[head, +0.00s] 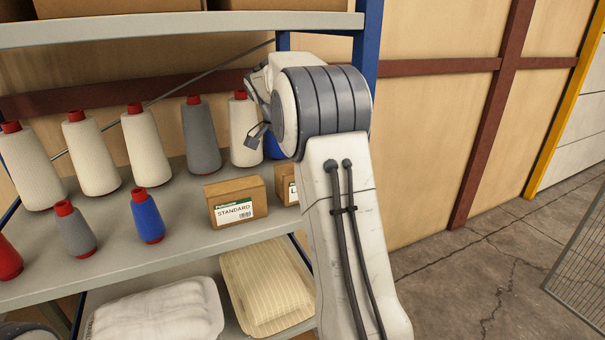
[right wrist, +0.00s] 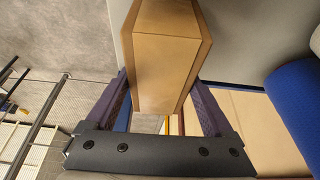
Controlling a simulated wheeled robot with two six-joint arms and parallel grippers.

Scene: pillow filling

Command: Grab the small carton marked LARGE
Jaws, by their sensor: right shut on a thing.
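A small brown carton (head: 287,185) stands on the middle shelf, mostly hidden behind my right arm; only an "L" of its label shows. In the right wrist view a plain-sided carton (right wrist: 165,55), which fits this one, sits between the two fingers of my right gripper (right wrist: 158,98). The gripper is shut on it; no label shows there. In the head view my right arm hides the grip. A similar carton marked STANDARD (head: 236,205) stands just to the left, clear of the gripper. My left gripper is not in view.
Several cream and grey thread cones stand behind, including a grey one (head: 200,137). A small blue spool (head: 147,216) stands left of the STANDARD carton. A large blue spool (right wrist: 299,108) is close to my right gripper. A blue shelf post (head: 368,50) rises behind my arm.

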